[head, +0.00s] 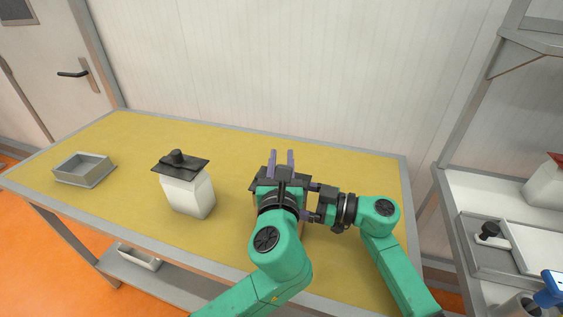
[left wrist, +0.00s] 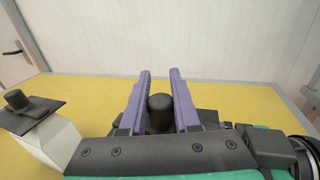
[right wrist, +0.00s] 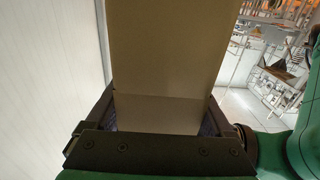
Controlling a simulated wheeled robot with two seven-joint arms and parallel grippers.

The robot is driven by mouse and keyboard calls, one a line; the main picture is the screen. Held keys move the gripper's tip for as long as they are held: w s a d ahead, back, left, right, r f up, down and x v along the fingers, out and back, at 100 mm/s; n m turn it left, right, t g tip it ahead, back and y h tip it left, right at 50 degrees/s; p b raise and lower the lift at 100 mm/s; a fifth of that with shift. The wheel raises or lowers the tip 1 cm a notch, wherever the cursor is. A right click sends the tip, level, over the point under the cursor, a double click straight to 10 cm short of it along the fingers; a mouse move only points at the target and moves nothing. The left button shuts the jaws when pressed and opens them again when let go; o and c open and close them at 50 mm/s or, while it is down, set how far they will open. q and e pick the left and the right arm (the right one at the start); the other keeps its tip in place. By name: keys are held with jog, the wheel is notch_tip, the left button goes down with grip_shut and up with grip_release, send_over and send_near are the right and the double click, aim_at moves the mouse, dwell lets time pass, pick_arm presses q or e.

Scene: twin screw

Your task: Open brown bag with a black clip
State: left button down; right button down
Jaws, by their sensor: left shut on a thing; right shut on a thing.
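The brown bag (right wrist: 168,55) fills the middle of the right wrist view, between the fingers of my right gripper (head: 312,201), which is shut on it from the right. In the head view my left arm and gripper hide nearly all of the bag. The black clip (head: 256,184) shows as a dark edge beside my left gripper (head: 283,154). In the left wrist view the clip's round black knob (left wrist: 160,112) stands between the two purple fingers, and the left gripper is shut on it. Whether the clip still sits on the bag is hidden.
A white bag (head: 187,196) with its own black clip (head: 180,164) stands on the yellow table (head: 120,145), left of my arms. A grey open tray (head: 83,170) lies at the far left. A metal shelf (head: 475,195) stands at the right. The table's back is clear.

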pick_arm(q)
jog(key=shift+r, duration=0.4)
jog(key=shift+r, duration=2)
pick_arm(e)
grip_release()
jog(key=shift+d, duration=0.1)
